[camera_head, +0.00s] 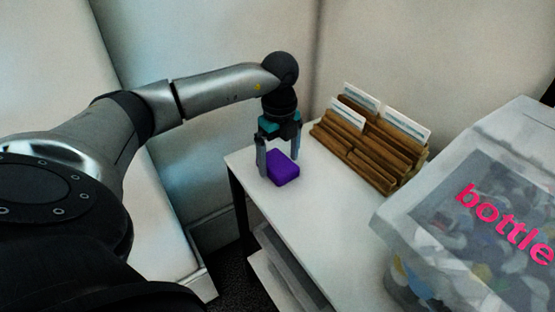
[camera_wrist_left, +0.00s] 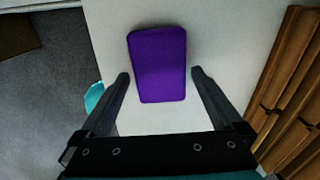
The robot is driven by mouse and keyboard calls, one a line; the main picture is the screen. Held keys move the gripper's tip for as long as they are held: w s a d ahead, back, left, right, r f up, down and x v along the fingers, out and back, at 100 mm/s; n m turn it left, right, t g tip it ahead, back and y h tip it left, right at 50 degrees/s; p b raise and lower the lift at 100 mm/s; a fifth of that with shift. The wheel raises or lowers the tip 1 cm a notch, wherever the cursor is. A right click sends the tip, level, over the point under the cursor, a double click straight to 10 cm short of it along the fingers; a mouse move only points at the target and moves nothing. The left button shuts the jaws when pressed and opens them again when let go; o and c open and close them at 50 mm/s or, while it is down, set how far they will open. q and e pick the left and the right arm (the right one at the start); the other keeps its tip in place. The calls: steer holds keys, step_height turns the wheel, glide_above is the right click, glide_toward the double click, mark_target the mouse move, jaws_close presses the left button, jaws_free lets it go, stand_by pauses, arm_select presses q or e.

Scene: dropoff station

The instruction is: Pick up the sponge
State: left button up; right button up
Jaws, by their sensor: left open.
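The sponge (camera_head: 284,169) is a purple block lying flat on the white table (camera_head: 300,222), close to its far left corner. It also shows in the left wrist view (camera_wrist_left: 158,64), just ahead of and partly between the fingertips. My left gripper (camera_head: 280,165) points down at the sponge with one finger on each side of it. In the left wrist view the fingers (camera_wrist_left: 161,75) are open, with gaps between them and the sponge. My right gripper is not in view.
A wooden rack (camera_head: 366,148) with white cards stands on the table right of the sponge. A clear bin (camera_head: 398,215) marked "bottle" stands at the right. The table's left edge is near the sponge.

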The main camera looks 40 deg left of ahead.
arm_select(q)
steer(key=shift+f, duration=0.35)
steer(key=shift+c, duration=0.4)
steer(key=c, duration=1.1)
